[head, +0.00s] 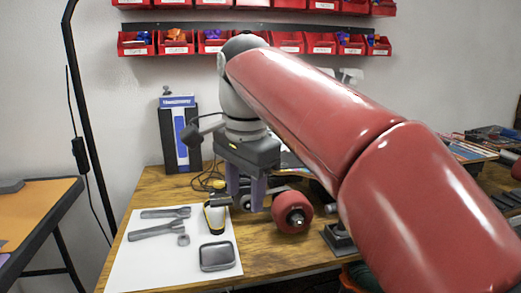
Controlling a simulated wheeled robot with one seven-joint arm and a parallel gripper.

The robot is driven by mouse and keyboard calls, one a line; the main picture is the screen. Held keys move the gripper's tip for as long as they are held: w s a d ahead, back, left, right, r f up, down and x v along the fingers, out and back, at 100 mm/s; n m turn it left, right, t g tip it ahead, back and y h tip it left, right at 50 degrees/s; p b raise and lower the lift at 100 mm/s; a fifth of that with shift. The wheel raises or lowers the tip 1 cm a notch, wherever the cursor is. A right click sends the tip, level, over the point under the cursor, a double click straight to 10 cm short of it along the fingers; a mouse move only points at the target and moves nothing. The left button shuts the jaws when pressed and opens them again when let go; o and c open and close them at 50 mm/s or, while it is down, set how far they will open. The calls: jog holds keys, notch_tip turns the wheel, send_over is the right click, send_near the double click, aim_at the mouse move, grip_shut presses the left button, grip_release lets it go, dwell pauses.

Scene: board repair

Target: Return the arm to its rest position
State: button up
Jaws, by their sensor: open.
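My gripper (245,190) points down over the wooden workbench (265,255), with its purple fingers apart. It is above the right edge of a white mat (140,265), just left of a red wheel (292,212). A yellow-and-black item (215,217) stands close to the left finger; I cannot tell whether they touch. My red arm reaches in from the lower right and hides much of the bench's middle and right.
Grey wrenches (158,228) and a small grey tray (217,256) lie on the mat. A blue-and-black box (181,135) stands at the back. Red bins (290,43) line the wall. A lamp pole (88,120) rises at left, near an orange-topped table (35,215).

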jog(key=s+d+f+n+t, duration=0.2)
jog(key=s+d+f+n, duration=0.2)
jog(key=s+d+f, duration=0.3)
jog(key=s+d+f+n+t, duration=0.2)
jog(key=s+d+f+n, duration=0.3)
jog(key=d+f, duration=0.6)
notch_tip(320, 180, down, 2)
jog(key=shift+s+f, duration=0.25)
jog(key=shift+s, duration=0.85)
